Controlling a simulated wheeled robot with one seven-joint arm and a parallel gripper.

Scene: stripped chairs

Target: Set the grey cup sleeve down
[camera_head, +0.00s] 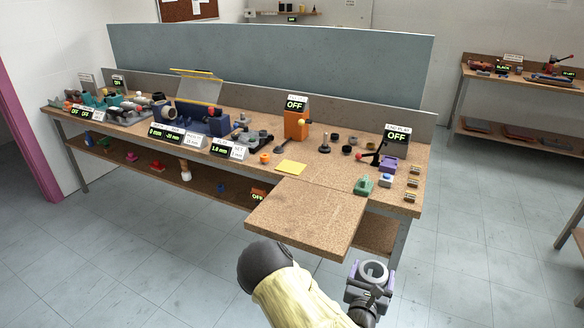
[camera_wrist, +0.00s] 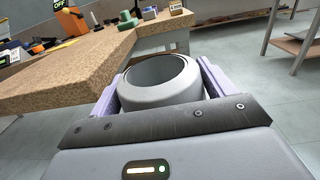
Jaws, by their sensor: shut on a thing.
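The grey cup sleeve (camera_wrist: 160,80) is a short, hollow grey ring, held upright with its open top showing. My gripper (camera_wrist: 158,85) is shut on it, with a purple finger on either side. In the head view my gripper (camera_head: 371,276) holds the sleeve (camera_head: 373,270) in the air over the floor, just off the front right of a workbench leaf. The sleeve touches only the gripper. The workbench (camera_head: 330,172) has a cork-like brown top, and its bare leaf (camera_head: 305,215) sticks out toward me.
A yellow square (camera_head: 291,167) lies behind the leaf. A green object (camera_head: 363,185) and a blue-and-white one (camera_head: 386,181) stand near the bench's right end. An orange block (camera_head: 296,125) and several small parts stand farther back. The leaf is clear.

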